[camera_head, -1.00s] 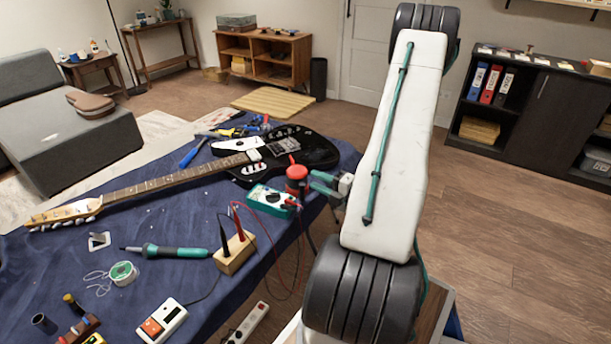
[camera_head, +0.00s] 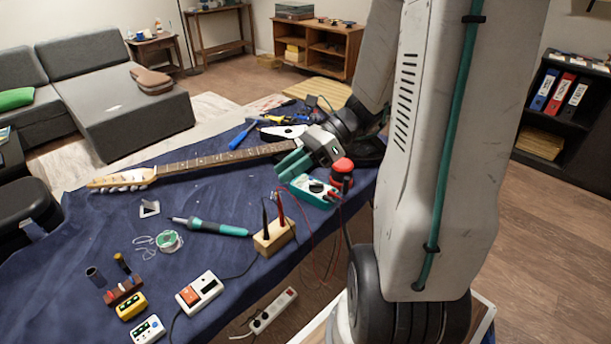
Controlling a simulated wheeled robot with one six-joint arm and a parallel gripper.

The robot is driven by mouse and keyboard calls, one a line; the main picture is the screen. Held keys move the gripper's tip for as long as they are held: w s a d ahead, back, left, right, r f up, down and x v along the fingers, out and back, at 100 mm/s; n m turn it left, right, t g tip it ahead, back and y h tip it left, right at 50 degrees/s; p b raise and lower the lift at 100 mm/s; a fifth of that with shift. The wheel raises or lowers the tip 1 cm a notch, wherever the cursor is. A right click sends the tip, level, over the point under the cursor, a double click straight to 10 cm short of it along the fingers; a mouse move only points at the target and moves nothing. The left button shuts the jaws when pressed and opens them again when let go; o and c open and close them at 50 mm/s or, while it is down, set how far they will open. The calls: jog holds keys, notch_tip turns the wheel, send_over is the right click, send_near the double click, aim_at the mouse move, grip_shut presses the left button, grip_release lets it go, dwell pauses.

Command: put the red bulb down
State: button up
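The red bulb (camera_head: 342,168) stands on the blue cloth, at the right edge of the multimeter. It is apart from my gripper, which holds nothing that I can see. My gripper (camera_head: 287,168) has teal fingers pointing left and down, over the cloth to the left of the bulb and above the multimeter's far end. The two fingers show a small gap between them. My arm reaches in from the right and hides most of the guitar's body.
The teal multimeter (camera_head: 317,190) with red and black leads lies close below my gripper. The guitar neck (camera_head: 205,162) runs to the left. A soldering iron (camera_head: 212,227), a wooden probe block (camera_head: 273,238) and solder spool (camera_head: 169,241) lie nearer. Bare blue cloth (camera_head: 95,232) shows at left.

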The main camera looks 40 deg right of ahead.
jog(key=s+a+r+n+g+h, duration=0.1)
jog(key=s+a+r+n+h, duration=0.2)
jog(key=n, duration=0.9)
jog(key=s+a+r+n+g+h, duration=0.1)
jog(key=s+a+r+n+h, duration=0.3)
jog(key=s+n+h, duration=0.5)
notch_tip(320, 180, up, 2)
jog(key=n, duration=0.3)
jog(key=shift+s+a+n, duration=0.15)
jog(key=shift+s+n, duration=0.1)
jog(key=shift+n, duration=0.15)
jog(key=shift+r, duration=0.1)
grip_shut()
